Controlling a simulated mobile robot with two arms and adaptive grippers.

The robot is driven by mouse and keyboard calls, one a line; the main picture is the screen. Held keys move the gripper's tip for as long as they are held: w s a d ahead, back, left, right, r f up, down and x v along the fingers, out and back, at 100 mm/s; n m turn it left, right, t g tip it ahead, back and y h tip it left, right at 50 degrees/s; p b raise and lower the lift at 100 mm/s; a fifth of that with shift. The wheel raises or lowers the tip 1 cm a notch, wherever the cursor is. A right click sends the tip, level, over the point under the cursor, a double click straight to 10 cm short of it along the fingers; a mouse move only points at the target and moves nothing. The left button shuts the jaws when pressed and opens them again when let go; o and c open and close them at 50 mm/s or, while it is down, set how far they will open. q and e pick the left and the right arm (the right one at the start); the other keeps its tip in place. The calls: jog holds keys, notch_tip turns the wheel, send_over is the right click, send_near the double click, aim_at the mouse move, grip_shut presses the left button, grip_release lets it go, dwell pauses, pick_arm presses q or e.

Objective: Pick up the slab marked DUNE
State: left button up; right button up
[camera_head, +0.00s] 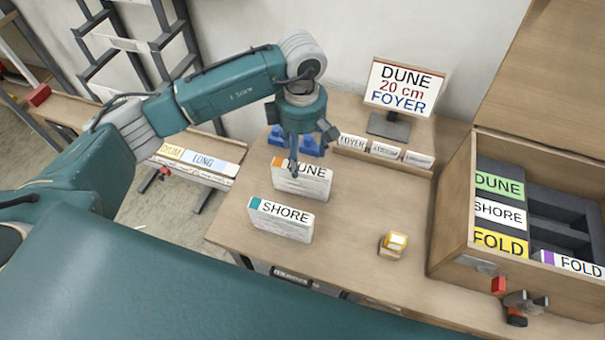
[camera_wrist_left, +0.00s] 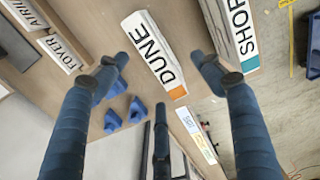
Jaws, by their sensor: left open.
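The white slab marked DUNE (camera_head: 302,184), with an orange corner patch, stands on the wooden table behind the SHORE slab (camera_head: 281,221). My left gripper (camera_head: 306,150) is open and points down just above the DUNE slab, overlapping its top edge in the head view. In the left wrist view the DUNE slab (camera_wrist_left: 154,50) lies between the spread fingers (camera_wrist_left: 157,62), with its orange end toward the palm. I see no contact between fingers and slab. My right gripper is not in view.
A screen (camera_head: 399,90) reads DUNE 20 cm FOYER. Blue blocks (camera_head: 309,144) stand behind the slab.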

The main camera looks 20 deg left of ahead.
aim_at(303, 165)
pick_arm(q)
jog(key=shift+f, duration=0.95)
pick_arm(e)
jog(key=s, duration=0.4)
pick_arm(q)
jog(key=shift+w+f+p, duration=0.25)
jog(key=shift+f+p, duration=0.05)
jog(key=shift+f, duration=0.05)
jog(key=f, duration=0.1)
jog(key=f+p, duration=0.1)
jog(key=f, duration=0.1)
jog(key=f+p, duration=0.1)
jog(key=shift+w+f, duration=0.15)
jog(key=shift+w, duration=0.15)
jog(key=shift+f, duration=0.25)
jog(key=shift+c, duration=1)
jog(key=c, duration=0.5)
grip_shut()
jog(key=shift+w+r, duration=0.1)
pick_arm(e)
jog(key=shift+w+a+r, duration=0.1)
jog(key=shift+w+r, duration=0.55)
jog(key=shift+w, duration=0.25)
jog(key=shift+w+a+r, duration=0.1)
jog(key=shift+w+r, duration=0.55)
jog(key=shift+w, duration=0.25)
